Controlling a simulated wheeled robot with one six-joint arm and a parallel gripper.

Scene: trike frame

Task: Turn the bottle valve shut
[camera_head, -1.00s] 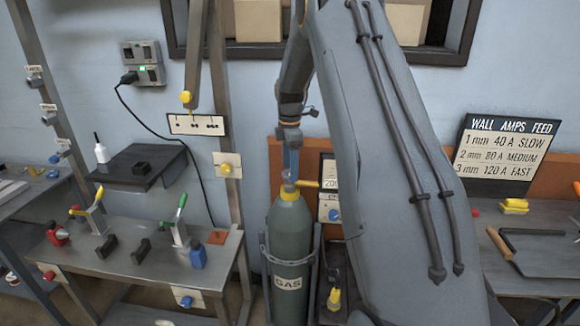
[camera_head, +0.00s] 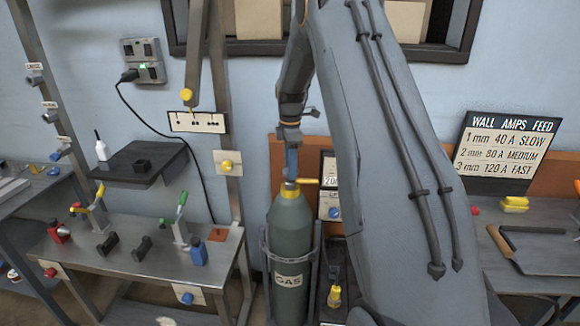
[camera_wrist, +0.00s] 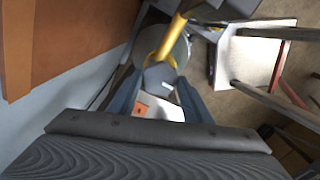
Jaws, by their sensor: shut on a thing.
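The grey-green gas bottle (camera_head: 290,232), labelled GAS, stands upright in its holder. On top is its valve with a yellow body (camera_head: 290,190) and a yellow arm (camera_head: 307,181) pointing right. My gripper (camera_head: 291,176) points straight down onto the valve top. In the wrist view my gripper (camera_wrist: 160,88) has its blue fingers on either side of the grey valve knob (camera_wrist: 160,76), shut on it. The yellow valve arm (camera_wrist: 172,38) extends beyond the knob there. The fingertips' contact is partly hidden in the head view.
A metal bench (camera_head: 130,258) with clamps stands left of the bottle. A dark shelf (camera_head: 140,168) is above it. A steel post (camera_head: 228,130) rises close left of my gripper. A bench with a settings board (camera_head: 507,150) is at the right.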

